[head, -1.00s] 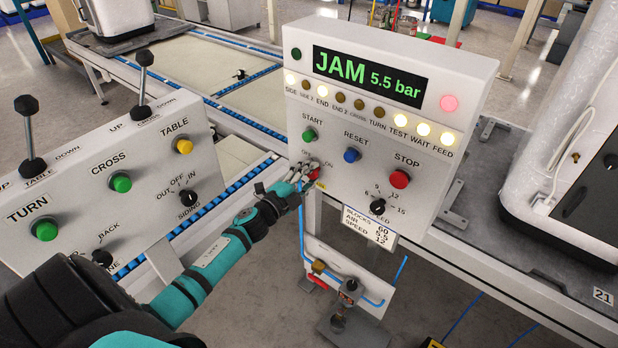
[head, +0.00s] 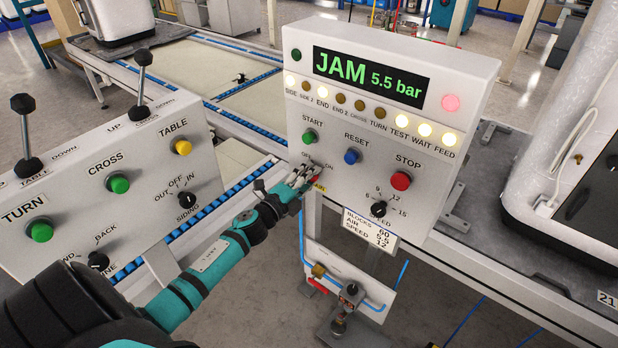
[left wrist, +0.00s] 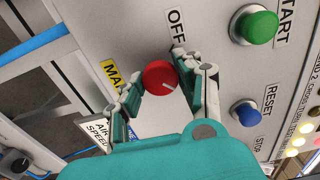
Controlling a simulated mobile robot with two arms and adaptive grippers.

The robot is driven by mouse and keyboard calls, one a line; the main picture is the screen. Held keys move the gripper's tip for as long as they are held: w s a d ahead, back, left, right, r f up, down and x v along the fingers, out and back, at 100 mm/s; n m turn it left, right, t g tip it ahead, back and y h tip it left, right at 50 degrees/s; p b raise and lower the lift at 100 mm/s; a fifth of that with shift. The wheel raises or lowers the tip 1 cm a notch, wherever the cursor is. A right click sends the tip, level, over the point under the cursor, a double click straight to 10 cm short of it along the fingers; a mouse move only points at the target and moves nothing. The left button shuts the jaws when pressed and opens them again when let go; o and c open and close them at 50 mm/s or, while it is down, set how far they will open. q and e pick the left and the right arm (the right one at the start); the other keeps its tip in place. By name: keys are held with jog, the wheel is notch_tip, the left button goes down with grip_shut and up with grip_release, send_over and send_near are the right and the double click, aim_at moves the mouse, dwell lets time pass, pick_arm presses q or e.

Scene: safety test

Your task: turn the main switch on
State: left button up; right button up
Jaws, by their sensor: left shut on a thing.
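The main switch is a red round knob (left wrist: 160,76) with a white mark, low on the white control panel, above a yellow MAIN label (left wrist: 114,74). In the left wrist view the mark points to the lower right, away from the OFF label (left wrist: 177,28). The ON side is hidden there by my gripper. My left gripper (left wrist: 164,84) is shut on the knob, one finger on each side. In the head view my left gripper (head: 304,180) covers most of the switch, between OFF and ON. My right gripper is not in view.
The START button (head: 309,137), RESET button (head: 352,156) and STOP button (head: 401,180) sit close by. The display (head: 371,77) reads JAM 5.5 bar. A second panel (head: 100,225) with levers and knobs stands left of my arm. A conveyor runs behind.

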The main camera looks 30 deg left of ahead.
pick_arm(q)
jog(key=o, duration=1.2)
jog(key=s, duration=0.8)
jog(key=s+a, duration=0.1)
jog(key=s, duration=0.3)
